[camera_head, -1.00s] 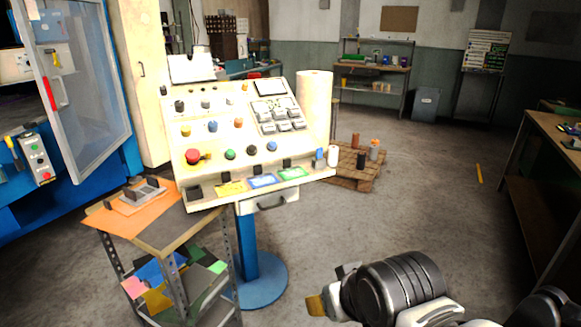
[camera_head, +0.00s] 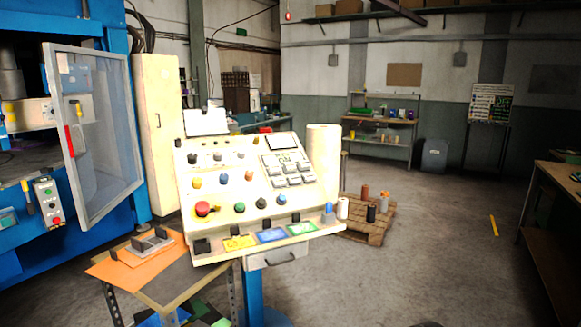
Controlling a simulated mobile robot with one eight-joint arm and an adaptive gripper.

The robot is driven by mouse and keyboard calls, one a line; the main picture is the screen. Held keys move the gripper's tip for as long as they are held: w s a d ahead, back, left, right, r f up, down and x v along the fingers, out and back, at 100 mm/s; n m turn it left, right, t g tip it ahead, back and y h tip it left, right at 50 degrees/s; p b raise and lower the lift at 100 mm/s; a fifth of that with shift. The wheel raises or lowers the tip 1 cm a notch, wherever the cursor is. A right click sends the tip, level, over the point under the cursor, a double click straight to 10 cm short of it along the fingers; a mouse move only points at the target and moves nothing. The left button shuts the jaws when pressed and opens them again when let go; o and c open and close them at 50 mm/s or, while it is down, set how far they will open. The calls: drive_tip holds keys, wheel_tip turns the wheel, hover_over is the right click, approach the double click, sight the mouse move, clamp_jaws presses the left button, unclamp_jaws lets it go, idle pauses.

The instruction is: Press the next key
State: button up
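A cream control console (camera_head: 225,225) stands on a blue post left of centre, its sloped face toward me. A block of grey keys (camera_head: 293,181) sits on the upper right of that face, under a small dark-framed display (camera_head: 282,142). The labels on the keys are too small to read, so I cannot tell which one is the next key. No key is being touched. My gripper is out of view; only a small dark piece of my arm shows at the bottom edge.
The console also carries a red mushroom button (camera_head: 203,208) and coloured knobs. An orange-topped cart (camera_head: 110,272) stands at its lower left. A wooden pallet (camera_head: 372,234) with spools lies behind right. A blue machine with an open door (camera_head: 110,180) is left.

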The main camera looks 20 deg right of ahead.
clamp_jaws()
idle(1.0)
